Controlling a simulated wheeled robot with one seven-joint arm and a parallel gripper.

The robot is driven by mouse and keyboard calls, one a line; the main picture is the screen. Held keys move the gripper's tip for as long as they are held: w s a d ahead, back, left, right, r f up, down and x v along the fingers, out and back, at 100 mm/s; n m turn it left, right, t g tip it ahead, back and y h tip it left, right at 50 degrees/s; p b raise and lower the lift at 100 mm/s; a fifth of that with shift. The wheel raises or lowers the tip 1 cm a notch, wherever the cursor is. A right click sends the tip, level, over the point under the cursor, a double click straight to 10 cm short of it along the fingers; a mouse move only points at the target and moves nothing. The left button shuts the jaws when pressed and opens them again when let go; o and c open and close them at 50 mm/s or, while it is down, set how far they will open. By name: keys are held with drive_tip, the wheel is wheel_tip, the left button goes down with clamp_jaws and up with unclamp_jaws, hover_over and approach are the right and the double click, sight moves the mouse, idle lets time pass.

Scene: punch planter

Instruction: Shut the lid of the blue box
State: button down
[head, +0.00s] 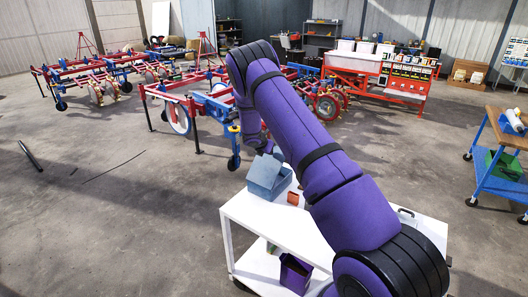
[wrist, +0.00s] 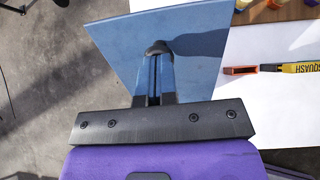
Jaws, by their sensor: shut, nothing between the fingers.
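The blue box (head: 262,186) stands on the white cart top, near its far left corner. In the wrist view a flat blue panel (wrist: 110,42), which looks like its lid, spreads out in front of my gripper. The lid's exact angle is hard to tell. My gripper (wrist: 158,48) is shut and empty, with its fingertips over the panel and a shadow beside them. I cannot tell whether the tips touch it. In the head view my gripper is small and partly hidden by my purple arm, just above the box.
The white cart (head: 290,235) carries a small reddish-brown item (head: 293,198) right of the box. A thin item labelled SQUASH (wrist: 300,67) lies on white in the wrist view. A purple bin (head: 295,273) sits on the lower shelf.

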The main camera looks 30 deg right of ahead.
drive_tip(key=d, duration=0.1)
drive_tip(key=d+f+y, duration=0.1)
drive_tip(key=w+d+y, duration=0.1)
drive_tip(key=shift+f+g, duration=0.35)
drive_tip(key=shift+g, duration=0.05)
drive_tip(key=w+d+f+g+y, duration=0.1)
drive_tip(key=w+d+f+y, duration=0.1)
drive_tip(key=d+f, duration=0.3)
wheel_tip(320, 180, down, 4)
drive_tip(key=shift+d+r+y, duration=0.2)
drive_tip(key=shift+d+y, duration=0.15)
drive_tip(key=shift+y, duration=0.55)
drive_tip(key=shift+s+f, duration=0.15)
drive_tip(key=shift+f, duration=0.05)
drive_tip(key=w+v, duration=0.1)
drive_tip(key=v, duration=1)
drive_tip(key=shift+r, duration=0.3)
drive_tip(key=shift+r, duration=0.1)
